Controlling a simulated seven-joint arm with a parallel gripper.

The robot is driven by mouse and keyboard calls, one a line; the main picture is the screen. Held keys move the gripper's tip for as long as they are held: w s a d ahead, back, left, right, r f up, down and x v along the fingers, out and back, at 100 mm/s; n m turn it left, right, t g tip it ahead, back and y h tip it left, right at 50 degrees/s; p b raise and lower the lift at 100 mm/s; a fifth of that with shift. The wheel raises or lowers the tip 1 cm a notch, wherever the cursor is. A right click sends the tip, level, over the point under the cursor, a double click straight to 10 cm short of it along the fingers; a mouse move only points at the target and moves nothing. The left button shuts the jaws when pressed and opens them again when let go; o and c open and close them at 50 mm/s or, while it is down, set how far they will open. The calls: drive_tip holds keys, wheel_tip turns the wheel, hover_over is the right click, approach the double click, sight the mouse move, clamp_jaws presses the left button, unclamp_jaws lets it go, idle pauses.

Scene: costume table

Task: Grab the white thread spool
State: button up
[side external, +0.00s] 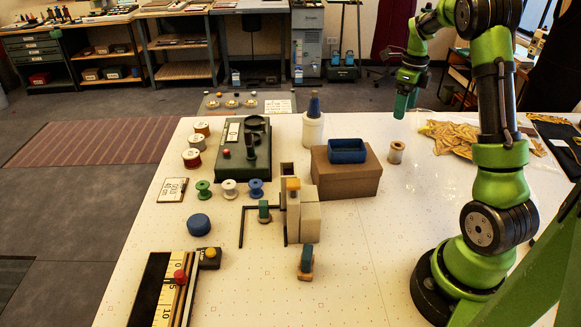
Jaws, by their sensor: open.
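A white thread spool (229,188) stands upright on the white table (345,232), between a green spool (203,190) on its left and a blue spool (256,188) on its right. My gripper (402,113) is high up at the upper right, well away from this spool row, pointing down. It is open with nothing visible in it, though its fingers are small and hard to make out. A second pale spool with tan ends (396,152) stands alone below my gripper, right of the cardboard box.
A dark green machine (243,150) stands behind the spool row. A beige block structure (300,212) with a black bracket (243,225) stands to its right. A cardboard box (346,180) bears a blue bin (347,150).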

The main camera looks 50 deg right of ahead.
sight(395, 149)
wheel_tip(395, 149, down, 10)
drive_tip(key=shift+r, duration=0.1)
drive_tip(key=f, duration=0.5)
drive_tip(key=shift+s+a+f, duration=0.15)
drive_tip(key=shift+s+a, duration=0.05)
drive_tip(key=c, duration=1.1)
drive_tip(key=shift+o, duration=0.2)
